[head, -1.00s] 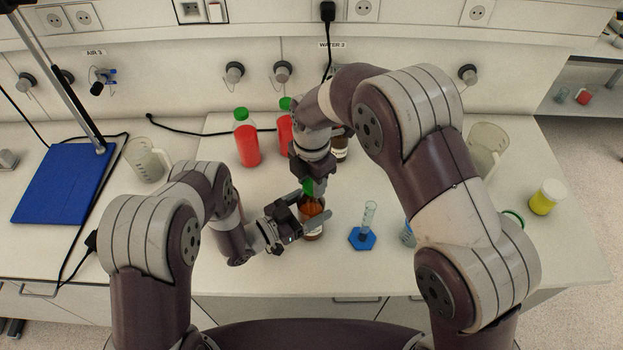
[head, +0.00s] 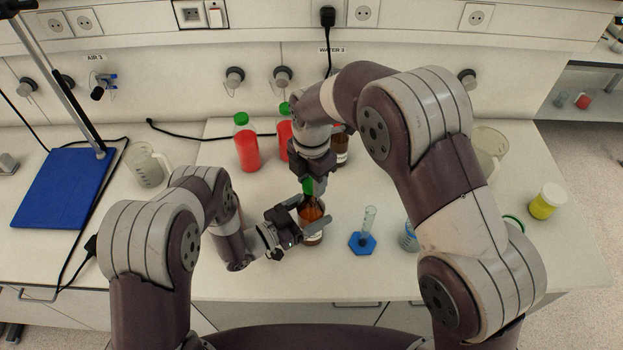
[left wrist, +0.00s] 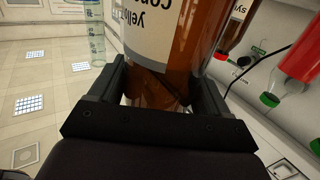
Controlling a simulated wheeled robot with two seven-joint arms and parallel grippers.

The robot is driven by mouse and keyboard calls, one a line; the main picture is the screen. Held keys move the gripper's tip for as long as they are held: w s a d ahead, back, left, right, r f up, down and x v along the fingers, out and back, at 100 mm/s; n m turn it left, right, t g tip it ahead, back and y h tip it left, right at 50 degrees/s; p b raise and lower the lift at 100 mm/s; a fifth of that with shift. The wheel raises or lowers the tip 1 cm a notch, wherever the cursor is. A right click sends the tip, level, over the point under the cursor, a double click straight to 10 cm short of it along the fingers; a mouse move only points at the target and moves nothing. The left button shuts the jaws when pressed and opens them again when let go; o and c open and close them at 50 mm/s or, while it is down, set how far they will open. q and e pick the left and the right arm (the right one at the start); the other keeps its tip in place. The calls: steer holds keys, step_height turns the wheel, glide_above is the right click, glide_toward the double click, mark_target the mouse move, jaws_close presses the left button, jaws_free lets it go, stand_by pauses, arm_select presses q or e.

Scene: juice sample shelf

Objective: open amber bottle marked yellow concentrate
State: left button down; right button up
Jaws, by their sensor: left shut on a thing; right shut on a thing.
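The amber bottle (head: 312,236) stands upright near the front middle of the bench, with a green cap (head: 308,187) at its top. My left gripper (head: 305,214) is shut around the bottle's body from the left. In the left wrist view the amber bottle (left wrist: 165,90) fills the space between the fingers, and its pale label shows part of the words "yellow" and "conc" upside down. My right gripper (head: 310,180) comes from above and is shut on the green cap. The fingers hide part of the cap, and I cannot tell whether it is still seated on the neck.
Red bottles (head: 246,147) and another amber bottle (head: 341,150) stand behind. A measuring cylinder on a blue base (head: 362,243) is close on the right.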

steer(key=shift+r, duration=2)
arm_select(q)
jaws_free()
